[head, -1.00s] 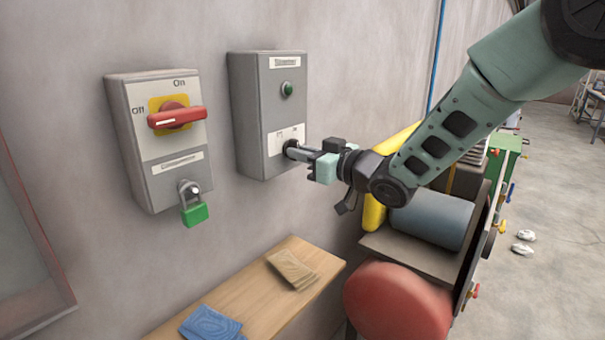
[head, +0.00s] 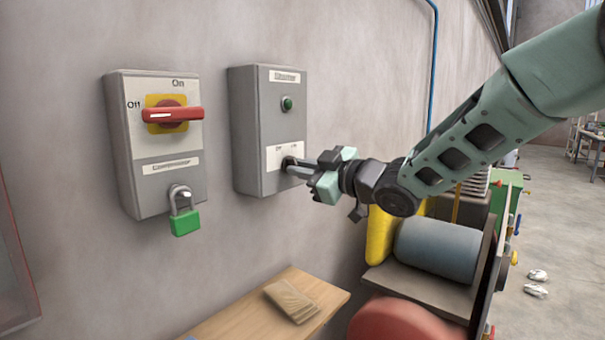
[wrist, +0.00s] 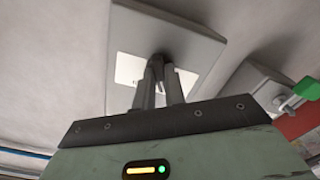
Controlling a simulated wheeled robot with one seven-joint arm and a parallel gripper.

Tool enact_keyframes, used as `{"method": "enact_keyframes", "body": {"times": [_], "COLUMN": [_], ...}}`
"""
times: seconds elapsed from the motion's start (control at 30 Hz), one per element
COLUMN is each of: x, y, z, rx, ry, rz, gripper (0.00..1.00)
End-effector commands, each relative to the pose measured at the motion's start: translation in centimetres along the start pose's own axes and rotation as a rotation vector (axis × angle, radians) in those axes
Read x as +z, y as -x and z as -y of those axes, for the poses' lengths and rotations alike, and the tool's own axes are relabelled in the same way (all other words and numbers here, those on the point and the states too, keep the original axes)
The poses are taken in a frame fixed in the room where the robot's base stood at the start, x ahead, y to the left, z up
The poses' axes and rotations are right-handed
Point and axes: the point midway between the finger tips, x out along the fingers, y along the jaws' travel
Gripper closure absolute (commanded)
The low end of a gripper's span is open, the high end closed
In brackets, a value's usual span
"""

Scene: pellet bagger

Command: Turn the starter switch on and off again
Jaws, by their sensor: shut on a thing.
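The starter box (head: 260,130) is a grey wall box with a label at the top, a green lamp (head: 287,103) and a white plate (head: 284,155) low on its front. The black starter switch (head: 287,162) sits at that plate, largely hidden by my fingers. My gripper (head: 292,166) reaches in from the right and is shut on the switch. In the wrist view, my two fingers (wrist: 158,80) close around the dark knob in front of the plate. Which way the knob points is hard to tell.
Left of it is a grey box (head: 155,140) with a red rotary handle (head: 172,115) and a green padlock (head: 185,222). A wooden shelf (head: 245,310) with brown bags lies below. A machine with a grey roll (head: 437,250) stands below my arm.

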Motion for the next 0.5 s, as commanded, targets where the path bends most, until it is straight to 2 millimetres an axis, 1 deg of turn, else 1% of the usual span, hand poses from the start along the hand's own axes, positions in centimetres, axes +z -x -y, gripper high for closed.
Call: {"method": "enact_keyframes", "body": {"times": [0.3, 0.33, 0.4, 0.5], "x": [-0.01, -0.01, -0.01, -0.01], "y": [0.0, 0.0, 0.0, 0.0], "z": [-0.01, -0.01, -0.01, -0.01], "rx": [-0.001, -0.001, 0.0, 0.0], "ry": [0.004, 0.004, 0.004, 0.003], "rz": [0.001, 0.001, 0.0, 0.0], "gripper": [1.0, 0.83, 0.66, 0.66]}}
